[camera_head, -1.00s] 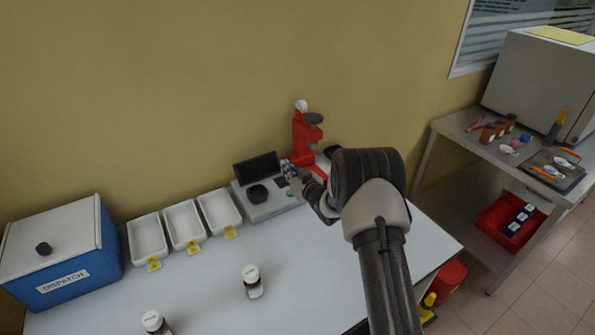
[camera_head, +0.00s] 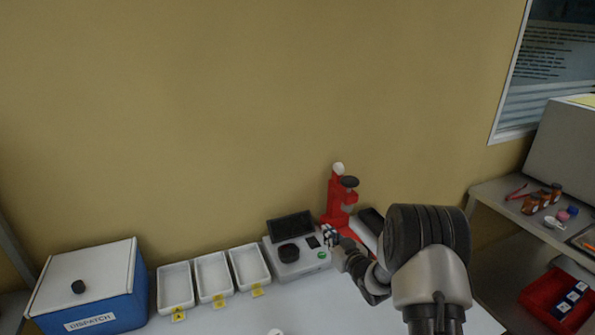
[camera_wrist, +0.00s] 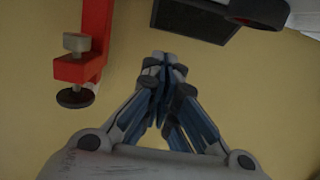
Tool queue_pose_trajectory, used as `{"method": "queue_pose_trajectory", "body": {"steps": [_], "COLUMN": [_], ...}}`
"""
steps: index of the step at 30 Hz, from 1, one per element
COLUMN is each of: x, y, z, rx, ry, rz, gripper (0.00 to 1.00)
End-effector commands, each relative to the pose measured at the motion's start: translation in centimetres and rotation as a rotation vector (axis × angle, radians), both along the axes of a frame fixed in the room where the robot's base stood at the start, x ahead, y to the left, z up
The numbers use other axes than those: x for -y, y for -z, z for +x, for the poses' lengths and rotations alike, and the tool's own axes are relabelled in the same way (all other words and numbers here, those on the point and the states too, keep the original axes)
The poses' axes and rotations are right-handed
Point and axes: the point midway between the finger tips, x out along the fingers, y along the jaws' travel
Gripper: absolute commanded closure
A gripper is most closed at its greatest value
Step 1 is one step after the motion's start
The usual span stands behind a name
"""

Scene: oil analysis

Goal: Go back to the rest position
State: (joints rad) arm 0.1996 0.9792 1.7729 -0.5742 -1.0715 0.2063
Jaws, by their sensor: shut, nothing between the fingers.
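My gripper (camera_wrist: 165,68) is shut, with its blue-grey fingers together and nothing between them in the wrist view. In the head view my gripper (camera_head: 331,238) appears small at the end of my arm. It overlaps the right side of a grey analyser (camera_head: 290,268) with a dark screen and a green button. I cannot tell the gap between them. My arm reaches in from the lower right.
A red stand (camera_head: 336,200) is behind my gripper; it also shows in the wrist view (camera_wrist: 80,68). White trays (camera_head: 175,287) and a blue dispatch box (camera_head: 140,291) are on the left. A side bench (camera_head: 488,190) is on the right.

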Motion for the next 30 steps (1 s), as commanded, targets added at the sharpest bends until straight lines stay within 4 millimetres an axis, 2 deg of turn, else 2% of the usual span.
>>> {"method": "queue_pose_trajectory", "body": {"steps": [4, 7, 11, 14, 17, 21, 26, 30], "x": [0.6, 1.3, 2.2, 2.7, 2.9, 2.7, 1.9, 0.6], "y": [-4.0, -7.7, -12.0, -14.8, -17.2, -19.5, -20.7, -20.5], "z": [-0.1, -1.2, -4.2, -7.6, -11.7, -18.6, -27.6, -35.8], "rx": [-0.045, -0.111, -0.211, -0.294, -0.378, -0.502, -0.648, -0.778], "ry": [0.049, 0.105, 0.182, 0.235, 0.281, 0.328, 0.354, 0.347], "rz": [-0.054, -0.106, -0.159, -0.185, -0.202, -0.206, -0.196, -0.178], "gripper": [1.0, 1.0, 1.0, 1.0, 1.0, 1.0, 1.0, 1.0]}}
